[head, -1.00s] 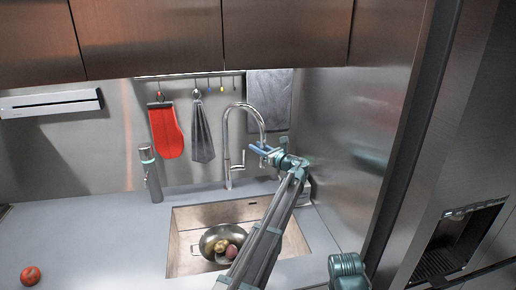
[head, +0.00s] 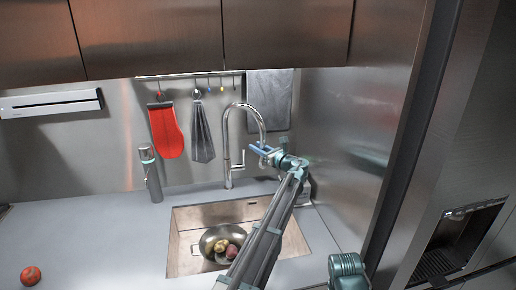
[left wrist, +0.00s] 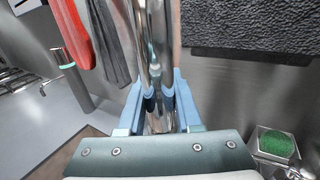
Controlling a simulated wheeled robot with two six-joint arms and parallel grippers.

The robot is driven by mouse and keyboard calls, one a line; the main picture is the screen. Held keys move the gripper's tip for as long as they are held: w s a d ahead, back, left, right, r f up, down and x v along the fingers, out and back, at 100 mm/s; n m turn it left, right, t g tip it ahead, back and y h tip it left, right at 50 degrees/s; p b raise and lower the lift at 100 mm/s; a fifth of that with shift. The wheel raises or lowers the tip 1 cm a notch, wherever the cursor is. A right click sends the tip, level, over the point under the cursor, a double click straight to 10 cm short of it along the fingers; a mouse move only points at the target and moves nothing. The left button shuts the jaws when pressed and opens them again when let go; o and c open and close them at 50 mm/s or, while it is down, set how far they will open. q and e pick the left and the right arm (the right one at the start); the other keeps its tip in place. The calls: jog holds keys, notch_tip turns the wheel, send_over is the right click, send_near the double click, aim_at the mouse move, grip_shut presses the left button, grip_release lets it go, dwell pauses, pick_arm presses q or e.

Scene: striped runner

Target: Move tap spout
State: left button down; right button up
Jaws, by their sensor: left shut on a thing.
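The chrome tap (head: 227,140) stands behind the sink, and its arched spout (head: 259,122) comes down on the right side. My left gripper (head: 262,150) is at the lower end of the spout. In the left wrist view, the blue fingers of my left gripper (left wrist: 158,104) are shut on the spout (left wrist: 156,60), one on each side of the chrome tube. The right gripper's fingers do not show; a teal part of my own body is at the bottom right of the head view.
The sink (head: 188,222) holds a metal colander (head: 206,243) with several potatoes or similar vegetables. A grey bottle (head: 152,178) stands left of the tap. A red mitt (head: 166,131), a grey cloth (head: 202,140) and a dark towel (head: 268,98) hang behind. A tomato (head: 30,275) lies at far left.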

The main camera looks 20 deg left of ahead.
pick_arm(q)
jog(key=s+a+m+t+h, duration=0.5)
jog(key=s+a+t, duration=0.1)
jog(key=s, duration=0.3)
jog(key=shift+s+a+h, duration=0.3)
jog(key=shift+a, duration=0.25)
jog(key=c, duration=0.6)
grip_release()
jog(key=shift+a, duration=0.1)
